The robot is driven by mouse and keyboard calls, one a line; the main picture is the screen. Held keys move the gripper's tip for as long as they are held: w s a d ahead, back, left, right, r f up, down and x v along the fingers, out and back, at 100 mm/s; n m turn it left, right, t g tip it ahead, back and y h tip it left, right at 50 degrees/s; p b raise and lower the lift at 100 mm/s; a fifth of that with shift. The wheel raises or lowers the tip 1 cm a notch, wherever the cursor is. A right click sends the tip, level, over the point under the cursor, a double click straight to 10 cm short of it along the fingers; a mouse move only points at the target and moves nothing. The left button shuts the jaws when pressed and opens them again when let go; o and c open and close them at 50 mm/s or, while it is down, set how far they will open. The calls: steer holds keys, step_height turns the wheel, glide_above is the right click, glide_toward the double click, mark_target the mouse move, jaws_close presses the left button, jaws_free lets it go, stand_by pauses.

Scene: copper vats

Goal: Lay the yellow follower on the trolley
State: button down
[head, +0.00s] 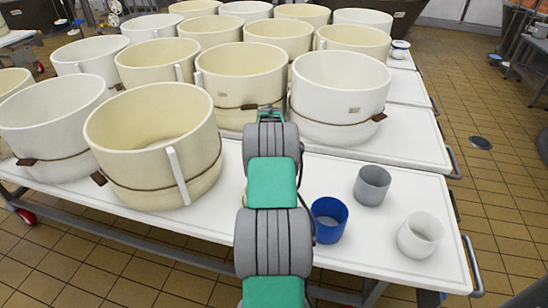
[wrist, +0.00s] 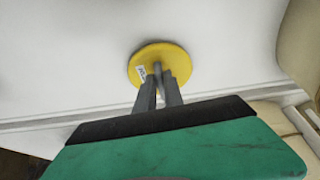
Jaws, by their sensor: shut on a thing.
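The yellow follower (wrist: 146,60) is a round disc with a small white label and a grey knob at its middle. It shows in the wrist view only; in the head view my arm hides it. My gripper (wrist: 158,80) is shut on its knob, with the disc beyond the fingertips. The trolley (head: 325,178) is a long white wheeled top in the head view. A white surface (wrist: 60,60) fills much of the wrist view behind the follower. I cannot tell whether the disc touches it or hangs above it.
Cream and white moulds crowd the trolley; the nearest cream one (head: 140,150) stands left of my arm. A blue cup (head: 329,220), a grey cup (head: 372,186) and a white cup (head: 420,236) stand to the right. Some white top between moulds and cups is bare.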

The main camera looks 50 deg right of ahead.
steer(key=shift+f, duration=0.2)
steer(key=c, duration=1.4)
jaws_free()
steer(key=shift+o, duration=0.2)
steer(key=shift+r+p, duration=1.65)
steer(key=shift+r, duration=1.85)
